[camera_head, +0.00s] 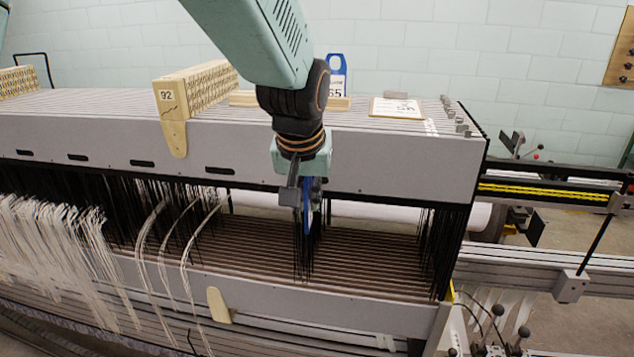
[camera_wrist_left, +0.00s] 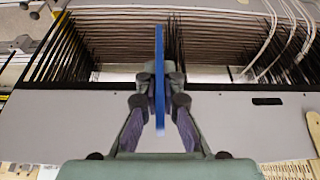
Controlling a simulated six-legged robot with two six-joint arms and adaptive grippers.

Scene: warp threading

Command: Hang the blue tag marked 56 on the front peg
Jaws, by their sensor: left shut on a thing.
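My left gripper (camera_head: 304,200) points down in front of the grey loom beam (camera_head: 385,165). It is shut on a blue tag (camera_head: 308,212), which shows as a thin blue strip. In the left wrist view the tag (camera_wrist_left: 159,80) is edge-on between the fingers of the left gripper (camera_wrist_left: 158,80), so its number cannot be read. Several small grey pegs stand along the right end of the loom top; the nearest looks like the front peg (camera_head: 467,134), and it is empty. My right gripper is not in view.
Another blue tag (camera_head: 337,75) stands in a wooden holder (camera_head: 243,98) behind my arm. A card (camera_head: 396,108) lies on the loom top. A wooden block marked 92 (camera_head: 167,96) sits left. Black heddles (camera_head: 303,250) hang below the gripper, and white threads (camera_head: 60,240) hang at left.

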